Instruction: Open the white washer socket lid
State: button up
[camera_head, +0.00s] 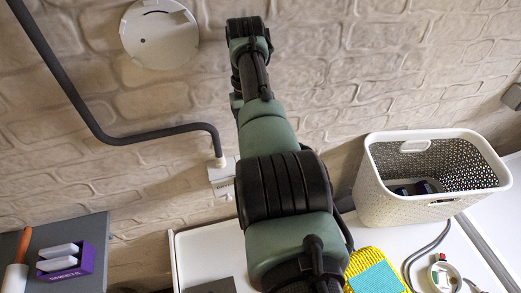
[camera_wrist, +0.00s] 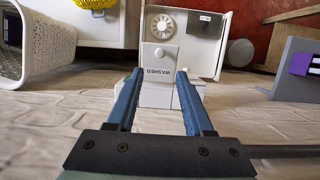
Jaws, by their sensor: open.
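The white washer socket (camera_wrist: 160,55) is in the upper middle of the wrist view, with an upside-down WASHER label. Its square lid panel looks shut, but I cannot tell for sure. My gripper (camera_wrist: 158,76) is open, with its two blue fingers pointing at the socket. In the picture the fingertips lie on either side of the label, with nothing held between them. I cannot tell whether they touch the socket. In the head view a white wall box (camera_head: 222,178) shows beside my arm, partly hidden by it, and the gripper's fingers are hidden.
A round white dial (camera_wrist: 161,25) is beyond the socket. A dark pipe (camera_head: 90,100) runs along the stone wall to the wall box. A white basket (camera_head: 375,205) stands on the right, and a grey shelf with a purple holder (camera_head: 65,265) is on the left.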

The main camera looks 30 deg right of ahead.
jog(key=v, duration=0.3)
jog(key=shift+r, duration=0.2)
dwell(0.5)
